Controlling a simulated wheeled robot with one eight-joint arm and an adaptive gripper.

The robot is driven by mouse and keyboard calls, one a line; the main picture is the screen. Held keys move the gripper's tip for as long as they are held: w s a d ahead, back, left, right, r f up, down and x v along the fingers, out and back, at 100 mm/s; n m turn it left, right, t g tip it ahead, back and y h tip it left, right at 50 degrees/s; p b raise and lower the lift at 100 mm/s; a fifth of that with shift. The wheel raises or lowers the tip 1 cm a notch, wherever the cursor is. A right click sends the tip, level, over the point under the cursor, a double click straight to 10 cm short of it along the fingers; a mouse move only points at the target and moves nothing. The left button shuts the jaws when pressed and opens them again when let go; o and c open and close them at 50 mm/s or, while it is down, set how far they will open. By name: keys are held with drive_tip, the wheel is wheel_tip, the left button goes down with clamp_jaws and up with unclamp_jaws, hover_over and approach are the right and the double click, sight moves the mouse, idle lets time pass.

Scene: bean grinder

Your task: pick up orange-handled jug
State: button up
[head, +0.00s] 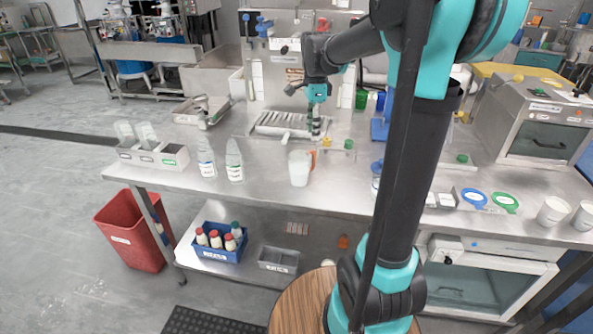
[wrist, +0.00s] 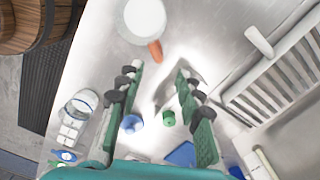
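The orange-handled jug (head: 299,170) stands upright on the steel table, near its front edge, and is white, with its orange handle (head: 313,159) on the right side. In the wrist view the white jug (wrist: 145,17) is at the top, with the orange handle (wrist: 155,51) pointing down into the space ahead of the fingertips. My gripper (head: 316,132) is behind the jug and to its right, pointing down. In the wrist view my gripper (wrist: 159,70) is open, its two green fingers apart with nothing between them. It does not appear to touch the jug.
Two white bottles (head: 234,162) stand left of the jug. A slotted steel tray (head: 268,125) lies behind it; it also shows in the wrist view (wrist: 275,85). Small green and blue-capped items (wrist: 169,118) are close to my fingers. The table left of the jug is partly clear.

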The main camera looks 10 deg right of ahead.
sight(314, 162)
drive_tip(key=f, duration=1.3)
drive_tip(key=shift+d+f, duration=0.2)
drive_tip(key=shift+d, duration=0.1)
drive_tip(key=shift+c, duration=0.6)
clamp_jaws()
